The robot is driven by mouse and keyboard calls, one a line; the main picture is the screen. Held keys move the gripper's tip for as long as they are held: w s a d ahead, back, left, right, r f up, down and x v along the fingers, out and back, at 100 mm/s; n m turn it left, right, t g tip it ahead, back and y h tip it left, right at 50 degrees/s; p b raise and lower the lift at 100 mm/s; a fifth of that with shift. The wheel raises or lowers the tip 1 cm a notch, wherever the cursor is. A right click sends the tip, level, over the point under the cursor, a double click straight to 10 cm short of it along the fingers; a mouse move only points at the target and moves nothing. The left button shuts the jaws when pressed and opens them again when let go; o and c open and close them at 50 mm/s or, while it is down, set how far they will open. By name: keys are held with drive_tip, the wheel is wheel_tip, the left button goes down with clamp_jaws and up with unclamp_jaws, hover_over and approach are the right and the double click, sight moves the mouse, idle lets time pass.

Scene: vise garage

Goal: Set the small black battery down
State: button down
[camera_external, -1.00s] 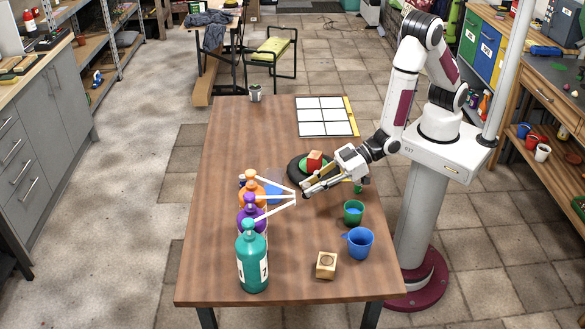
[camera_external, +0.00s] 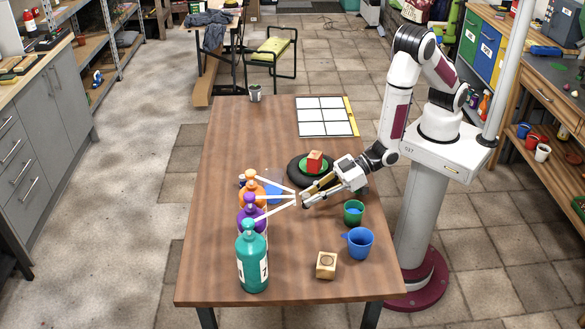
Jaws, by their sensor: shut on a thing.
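My gripper (camera_external: 311,198) is low over the middle of the wooden table, in front of a black round dish with a green disc. Its fingers point left and are shut on a small dark thing, which looks like the small black battery (camera_external: 305,205). The battery is tiny and partly hidden by the fingertips. I cannot tell whether it touches the tabletop.
A red and wooden block (camera_external: 315,161) sits on the green disc (camera_external: 313,168). White bars (camera_external: 275,209) spread from the bottles on the left. A green cup (camera_external: 353,212), blue jug (camera_external: 358,243) and wooden block (camera_external: 326,265) stand at front right. The table's front middle is clear.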

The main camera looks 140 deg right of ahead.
drive_tip(key=shift+f, duration=1.65)
drive_tip(key=shift+f, duration=0.15)
drive_tip(key=c, duration=1.9)
unclamp_jaws()
drive_tip(key=shift+r, duration=0.2)
drive_tip(key=shift+v, duration=3.8)
drive_tip(key=shift+f, duration=0.1)
drive_tip(key=shift+w+a, duration=0.1)
